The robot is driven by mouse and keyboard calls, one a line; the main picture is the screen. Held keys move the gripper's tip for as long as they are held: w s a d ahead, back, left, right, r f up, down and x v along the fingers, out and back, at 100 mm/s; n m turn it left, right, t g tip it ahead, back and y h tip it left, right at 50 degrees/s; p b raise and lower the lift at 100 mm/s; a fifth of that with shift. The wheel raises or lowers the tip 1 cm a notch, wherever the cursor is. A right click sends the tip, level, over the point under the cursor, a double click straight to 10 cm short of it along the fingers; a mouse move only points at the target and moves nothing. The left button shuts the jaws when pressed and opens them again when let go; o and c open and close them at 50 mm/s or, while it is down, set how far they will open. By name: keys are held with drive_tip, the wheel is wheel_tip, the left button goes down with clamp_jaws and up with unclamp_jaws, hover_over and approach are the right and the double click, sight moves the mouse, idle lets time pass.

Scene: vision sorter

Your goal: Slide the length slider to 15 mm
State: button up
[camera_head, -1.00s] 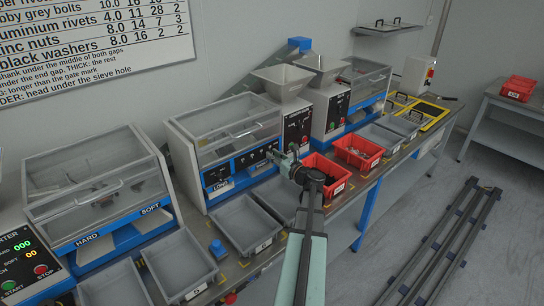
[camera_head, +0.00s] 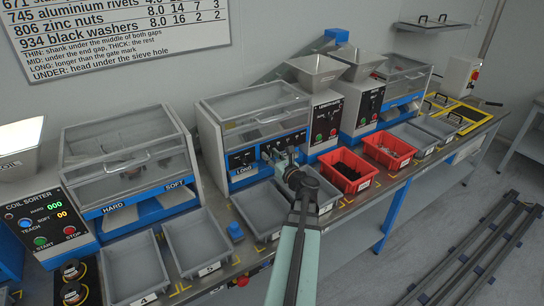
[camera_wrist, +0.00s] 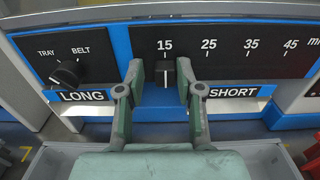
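The length slider's black knob (camera_wrist: 166,74) shows in the wrist view, under the 15 mark at the left end of the scale. The black scale panel (camera_wrist: 235,58) reads 15, 25, 35 and 45, with mm at the right edge. My gripper (camera_wrist: 161,78) is open in front of the panel, one finger on each side of the knob. The right finger is very close to the knob; I cannot tell whether it touches. In the head view my gripper (camera_head: 281,158) is at the sorter's front and hides the slider.
Left of the slider is a TRAY/BELT rotary knob (camera_wrist: 68,73). Labels LONG (camera_wrist: 82,96) and SHORT (camera_wrist: 232,92) sit above the outlets. A grey tray (camera_head: 262,209) and a red bin (camera_head: 346,170) stand beside my arm. The bench front is crowded with trays.

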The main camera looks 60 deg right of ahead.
idle(0.3)
drive_tip(key=v, duration=0.7)
drive_tip(key=shift+s+a, duration=0.2)
